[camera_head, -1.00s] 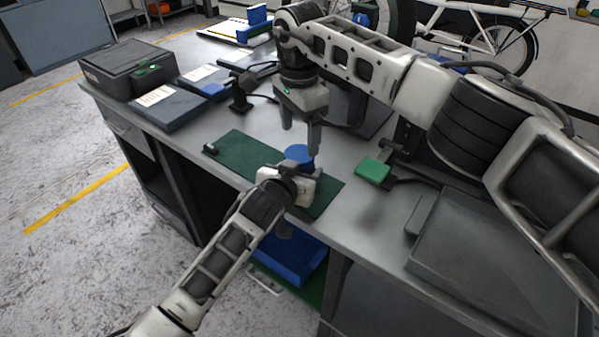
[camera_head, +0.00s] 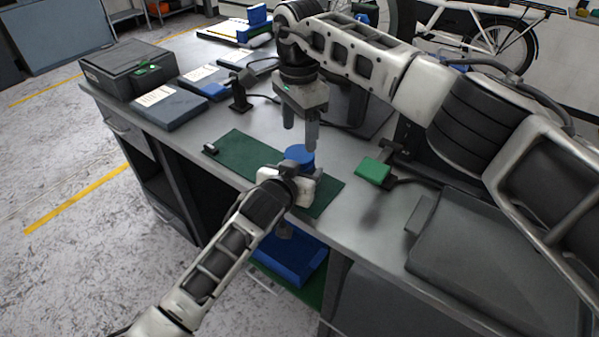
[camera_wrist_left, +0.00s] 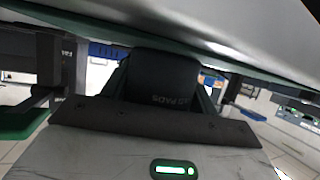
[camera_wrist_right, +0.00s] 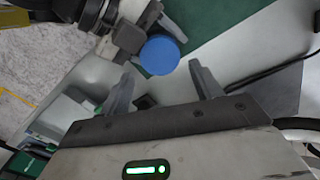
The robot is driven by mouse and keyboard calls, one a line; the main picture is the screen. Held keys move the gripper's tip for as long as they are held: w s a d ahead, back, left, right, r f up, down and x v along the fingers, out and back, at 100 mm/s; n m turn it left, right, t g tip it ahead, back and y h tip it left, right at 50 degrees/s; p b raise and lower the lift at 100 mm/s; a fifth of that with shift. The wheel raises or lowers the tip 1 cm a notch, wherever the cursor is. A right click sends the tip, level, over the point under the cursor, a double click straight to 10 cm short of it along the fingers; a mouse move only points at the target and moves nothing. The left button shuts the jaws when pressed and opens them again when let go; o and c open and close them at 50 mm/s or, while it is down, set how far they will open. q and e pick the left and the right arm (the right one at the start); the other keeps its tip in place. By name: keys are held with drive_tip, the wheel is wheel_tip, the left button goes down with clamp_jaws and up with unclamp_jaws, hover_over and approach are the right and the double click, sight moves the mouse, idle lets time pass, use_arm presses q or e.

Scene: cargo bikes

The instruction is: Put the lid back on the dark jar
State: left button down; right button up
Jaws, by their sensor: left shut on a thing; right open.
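The dark jar (camera_wrist_left: 165,85), with pale lettering on its side, fills the middle of the left wrist view. My left gripper (camera_head: 290,172) is shut on it at the green mat, and in the head view the jar is mostly hidden by that gripper. The round blue lid (camera_head: 299,154) shows directly above my left gripper, seemingly on the jar's top; I cannot tell how well it is seated. It also shows in the right wrist view (camera_wrist_right: 160,55). My right gripper (camera_head: 300,138) is open and empty, its fingers pointing down just above the lid, apart from it.
A green block (camera_head: 373,171) is to the right. Dark boxes (camera_head: 172,107) stand at left; a grey case (camera_head: 490,245) is at right.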

sight(299, 154)
drive_tip(key=shift+f, duration=2.6)
drive_tip(key=c, duration=0.8)
drive_tip(key=o, duration=1.1)
drive_tip(key=shift+r, duration=2.3)
drive_tip(key=o, duration=0.5)
